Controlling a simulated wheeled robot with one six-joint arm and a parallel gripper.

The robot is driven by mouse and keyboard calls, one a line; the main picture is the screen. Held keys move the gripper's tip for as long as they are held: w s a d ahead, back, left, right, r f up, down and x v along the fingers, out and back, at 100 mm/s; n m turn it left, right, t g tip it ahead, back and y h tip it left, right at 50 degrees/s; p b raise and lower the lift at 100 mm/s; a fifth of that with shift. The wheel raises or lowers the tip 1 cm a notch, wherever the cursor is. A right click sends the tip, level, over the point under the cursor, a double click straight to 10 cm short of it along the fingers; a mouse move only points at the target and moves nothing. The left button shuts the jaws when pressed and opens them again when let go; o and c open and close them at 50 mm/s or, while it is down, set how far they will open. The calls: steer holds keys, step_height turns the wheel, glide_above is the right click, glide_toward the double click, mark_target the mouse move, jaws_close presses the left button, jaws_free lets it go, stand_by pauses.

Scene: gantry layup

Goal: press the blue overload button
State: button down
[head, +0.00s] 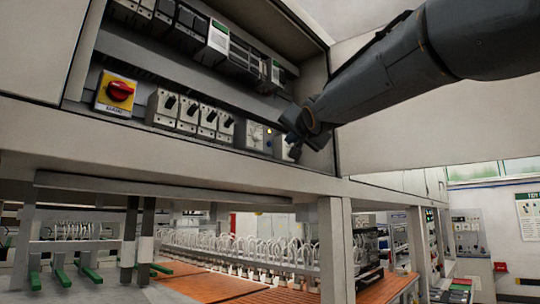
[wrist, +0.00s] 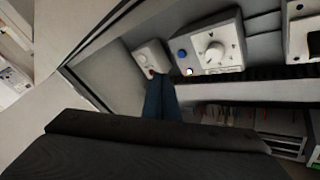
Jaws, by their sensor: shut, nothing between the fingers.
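The blue button (wrist: 182,54) is a small round cap on a pale control box (wrist: 228,66) with a white dial, in the wrist view. A small lit lamp (wrist: 188,71) sits beside it on the same box. My gripper (wrist: 160,78) is shut and empty. Its tips are in front of the smaller pale box (wrist: 149,54) next to the dial box, to the left of the blue button in the wrist view. I cannot tell whether they touch anything.
The boxes sit in an open cabinet bay. A red rotary switch on a yellow plate (head: 119,91) and several breakers (head: 187,112) stand left of the dial box. The cabinet's lower ledge (head: 200,160) runs below. A side wall (head: 333,155) closes the bay at right.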

mark_target(269, 144)
steer(key=shift+w+a+b, duration=0.65)
steer(key=shift+a+b, duration=0.25)
steer(key=shift+w+a+b, duration=0.65)
steer(key=shift+a+b, duration=0.2)
steer(key=shift+b, duration=0.05)
steer(key=shift+w, duration=0.1)
stand_by(0.8)
steer(key=shift+w+a+b, duration=0.2)
steer(key=shift+a+b, duration=0.1)
steer(key=shift+b, duration=0.1)
steer(key=shift+w+a+b, duration=0.25)
steer(key=shift+a+b, duration=0.1)
stand_by(0.9)
steer(key=shift+d, duration=0.1)
steer(key=shift+s+d, duration=0.5)
steer(key=shift+d, duration=0.1)
